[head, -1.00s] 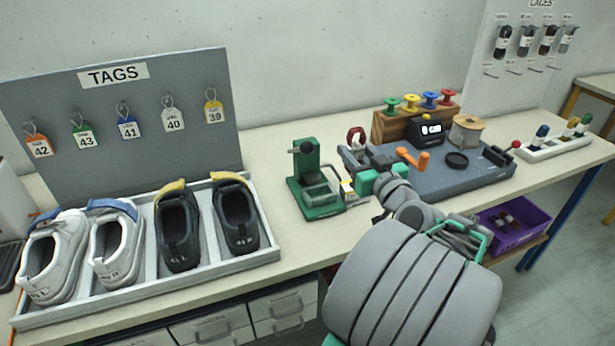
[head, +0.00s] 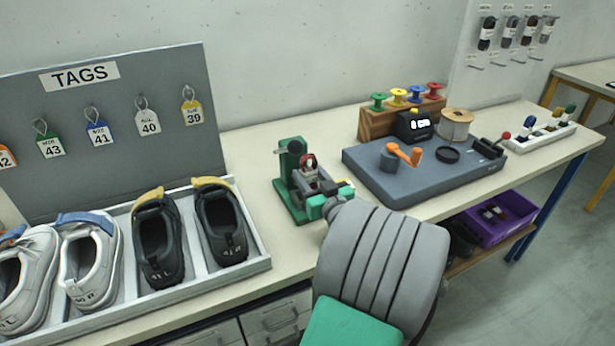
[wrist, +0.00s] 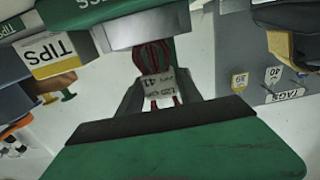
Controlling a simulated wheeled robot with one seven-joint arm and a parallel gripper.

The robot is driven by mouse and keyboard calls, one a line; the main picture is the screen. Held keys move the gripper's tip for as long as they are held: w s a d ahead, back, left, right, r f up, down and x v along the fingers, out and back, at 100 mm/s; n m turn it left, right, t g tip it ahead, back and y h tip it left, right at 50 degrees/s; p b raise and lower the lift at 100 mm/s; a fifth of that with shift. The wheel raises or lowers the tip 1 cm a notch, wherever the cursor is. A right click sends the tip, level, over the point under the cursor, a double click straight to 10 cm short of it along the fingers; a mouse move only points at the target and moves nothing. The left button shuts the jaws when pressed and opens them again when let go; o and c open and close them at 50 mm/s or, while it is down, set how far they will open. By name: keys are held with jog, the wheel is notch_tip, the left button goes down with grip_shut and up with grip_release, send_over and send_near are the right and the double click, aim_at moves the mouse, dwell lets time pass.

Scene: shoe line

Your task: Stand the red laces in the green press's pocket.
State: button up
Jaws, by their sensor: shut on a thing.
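The green press (head: 284,203) stands on the bench right of the shoe tray, with its upright column at the back. My gripper (head: 315,183) is at the press from the front right. It is shut on the red laces (head: 308,161), whose looped top shows above the jaws. In the wrist view the laces (wrist: 150,56) hang in a bundle with a white label band (wrist: 158,84), between the fingers of my gripper (wrist: 160,92). The press (wrist: 95,10) fills the top of that view, close to the laces. The pocket is hidden, so I cannot tell whether the laces are inside it.
A shoe tray (head: 262,262) stands left of the press, with a tag board (head: 120,150) behind. A blue-grey crank station (head: 440,178) stands to the right, with a spool rack (head: 372,123) behind it. A white "TIPS" label (wrist: 52,50) is near the press.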

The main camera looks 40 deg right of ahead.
jog(key=shift+f+b, duration=0.6)
jog(key=shift+b, duration=0.2)
jog(key=shift+a, duration=0.1)
jog(key=o, duration=1.3)
jog(key=shift+f, duration=0.1)
jog(key=shift+o, duration=0.2)
